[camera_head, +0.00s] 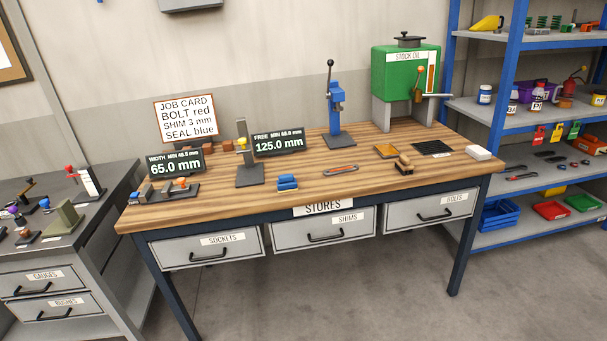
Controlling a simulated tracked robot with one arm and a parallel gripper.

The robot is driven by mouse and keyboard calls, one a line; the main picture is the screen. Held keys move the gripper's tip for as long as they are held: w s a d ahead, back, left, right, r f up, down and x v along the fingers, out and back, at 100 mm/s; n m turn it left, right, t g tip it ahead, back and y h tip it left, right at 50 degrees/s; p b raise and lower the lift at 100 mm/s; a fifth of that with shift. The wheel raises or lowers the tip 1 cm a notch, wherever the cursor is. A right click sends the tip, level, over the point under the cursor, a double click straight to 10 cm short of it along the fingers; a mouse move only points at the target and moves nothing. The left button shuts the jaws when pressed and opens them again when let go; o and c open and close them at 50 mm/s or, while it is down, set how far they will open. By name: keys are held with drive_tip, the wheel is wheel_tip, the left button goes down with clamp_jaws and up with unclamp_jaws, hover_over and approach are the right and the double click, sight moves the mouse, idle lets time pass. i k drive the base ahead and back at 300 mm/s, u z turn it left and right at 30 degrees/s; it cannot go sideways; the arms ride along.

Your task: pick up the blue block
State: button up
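A small blue block (288,183) sits on the wooden bench top (330,184) near its front edge, above the drawer labelled SHIMS. It looks like a low stack or a ridged piece; its fine shape is too small to tell. Nothing touches it that I can see. A smaller blue piece (146,193) shows at the left end of the bench by the 65.0 mm gauge. My gripper is not in view.
A dark stand (249,175) is behind and left of the blue block, an orange-grey tool (341,170) to its right. A blue press (337,112) and green oil tank (405,74) stand at the back. Shelves (540,120) are right, a grey cabinet (60,255) left. Floor in front is clear.

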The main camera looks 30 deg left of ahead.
sight(287, 183)
drive_tip(key=u, duration=0.2)
drive_tip(key=i, duration=1.45)
drive_tip(key=u, duration=0.6)
drive_tip(key=i, duration=1.25)
drive_tip(key=u, duration=0.25)
